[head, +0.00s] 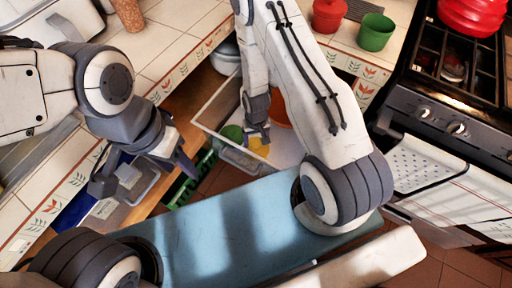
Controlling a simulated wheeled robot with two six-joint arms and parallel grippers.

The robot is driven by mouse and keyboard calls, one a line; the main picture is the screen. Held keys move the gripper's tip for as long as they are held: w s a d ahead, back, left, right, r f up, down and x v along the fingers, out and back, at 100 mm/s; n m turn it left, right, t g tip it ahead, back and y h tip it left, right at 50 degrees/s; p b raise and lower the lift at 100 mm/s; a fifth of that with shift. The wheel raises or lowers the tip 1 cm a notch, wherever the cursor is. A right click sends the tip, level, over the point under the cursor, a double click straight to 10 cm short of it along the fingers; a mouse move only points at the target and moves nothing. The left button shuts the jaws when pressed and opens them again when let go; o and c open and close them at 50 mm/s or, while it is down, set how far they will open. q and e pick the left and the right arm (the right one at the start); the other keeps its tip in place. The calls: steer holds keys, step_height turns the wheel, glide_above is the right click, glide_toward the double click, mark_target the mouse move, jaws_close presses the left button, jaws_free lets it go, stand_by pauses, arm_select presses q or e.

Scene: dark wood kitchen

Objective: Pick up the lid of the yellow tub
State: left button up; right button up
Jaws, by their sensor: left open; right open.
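A small yellow thing (259,147), which looks like the yellow tub or its lid, lies in the open drawer (212,111). I cannot tell lid from tub at this size. My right gripper (257,135) points down into the drawer just above the yellow thing and partly covers it. It is open, and I see nothing held in it. My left gripper (143,178) is open and empty, left of the drawer, above the lower front of the counter.
A green container (232,133) and an orange one (279,110) are in the drawer close to my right gripper. Red (328,15) and green (375,32) pots stand on the tiled counter. The stove (440,118) is at the right.

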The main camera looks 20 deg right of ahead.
step_height(320, 180, down, 2)
steer(key=shift+f, duration=0.1)
jaws_close()
